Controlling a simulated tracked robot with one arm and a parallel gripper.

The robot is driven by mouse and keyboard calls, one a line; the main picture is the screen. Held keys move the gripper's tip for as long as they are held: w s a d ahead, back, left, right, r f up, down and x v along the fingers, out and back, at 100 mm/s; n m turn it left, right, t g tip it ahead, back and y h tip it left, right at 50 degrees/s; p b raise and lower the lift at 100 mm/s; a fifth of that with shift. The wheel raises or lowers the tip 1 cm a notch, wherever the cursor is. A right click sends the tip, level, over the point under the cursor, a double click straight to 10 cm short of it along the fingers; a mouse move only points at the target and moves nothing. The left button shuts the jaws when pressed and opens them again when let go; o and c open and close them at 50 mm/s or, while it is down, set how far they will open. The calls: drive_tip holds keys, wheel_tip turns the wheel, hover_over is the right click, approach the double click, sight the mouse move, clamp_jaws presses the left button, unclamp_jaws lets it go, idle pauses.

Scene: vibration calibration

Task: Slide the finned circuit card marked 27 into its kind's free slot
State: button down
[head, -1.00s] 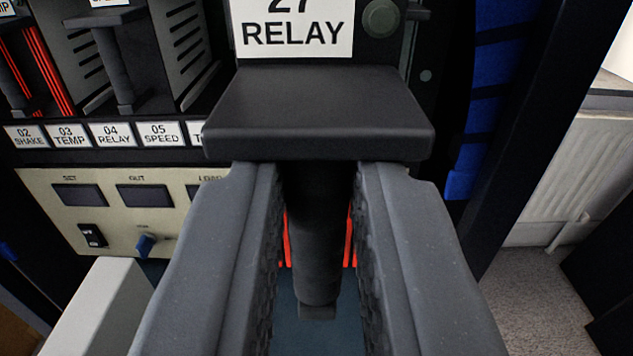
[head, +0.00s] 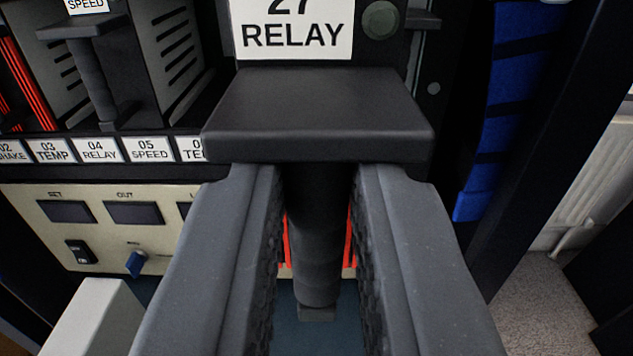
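The card marked 27 RELAY (head: 318,112) fills the centre of the head view, with its white label at the top edge and a dark handle below. Red edges of the card show behind the grip. The rack's slot labels run along the left: 03 TEMP, 04 RELAY (head: 100,150), 05 SPEED, and one cut off by the card. A card labelled SPEED (head: 93,70) stands in the rack at upper left. The card hides the slots behind it.
A cream panel (head: 100,215) with small displays, a switch and a blue knob lies below the labels. A pale block (head: 95,320) is at lower left. A dark rack post (head: 545,130) and blue strips (head: 505,100) stand at right.

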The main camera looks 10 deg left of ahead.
drive_tip(key=shift+x, duration=1.05)
drive_tip(key=shift+r+p, duration=0.1)
drive_tip(key=shift+p, duration=0.2)
drive_tip(key=shift+p+x, duration=0.7)
drive_tip(key=shift+x, duration=1.25)
drive_tip(key=shift+w+a, duration=0.1)
drive_tip(key=shift+a, duration=0.05)
drive_tip(key=shift+w+a+p, duration=0.15)
drive_tip(key=shift+w+p, duration=0.25)
drive_tip(key=shift+w, duration=0.2)
drive_tip(key=shift+p+x, duration=1.1)
drive_tip(key=shift+x, duration=1.2)
drive_tip(key=shift+f+p+x, duration=0.1)
drive_tip(key=shift+p+x, duration=0.45)
drive_tip(key=shift+x, duration=0.2)
drive_tip(key=shift+f+p+x, duration=0.15)
drive_tip(key=shift+p+x, duration=0.35)
drive_tip(key=shift+x, duration=0.2)
drive_tip(key=c, duration=1.3)
unclamp_jaws()
drive_tip(key=shift+w+f, duration=0.1)
